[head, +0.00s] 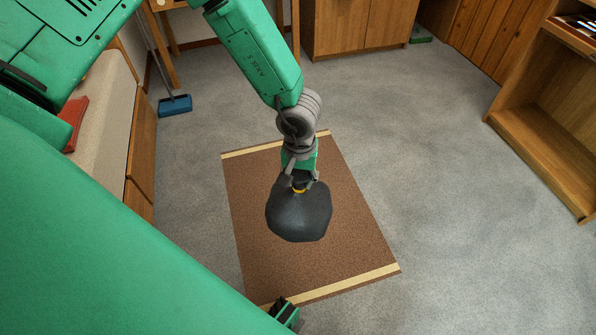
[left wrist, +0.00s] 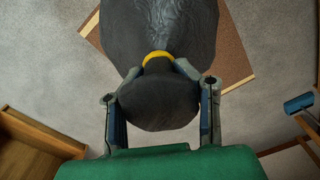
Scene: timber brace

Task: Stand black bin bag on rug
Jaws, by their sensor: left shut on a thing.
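The black bin bag (head: 298,215) is a rounded dark sack with a yellow tie (head: 299,190) at its neck. It hangs or stands over the middle of the brown rug (head: 355,220), neck up. I cannot tell whether its base touches the rug. My left gripper (head: 300,180) is above the bag, shut on its gathered neck. In the left wrist view the fingers (left wrist: 160,80) lie on both sides of the neck, near the yellow tie (left wrist: 158,58). The bag's body (left wrist: 160,25) hides much of the rug there.
Grey carpet surrounds the rug. An open wooden shelf (head: 548,130) stands at the right and a wooden cabinet (head: 358,28) at the back. A blue dustpan (head: 175,105) is on the floor at the back left. A worktop with a red object (head: 76,115) is at the left.

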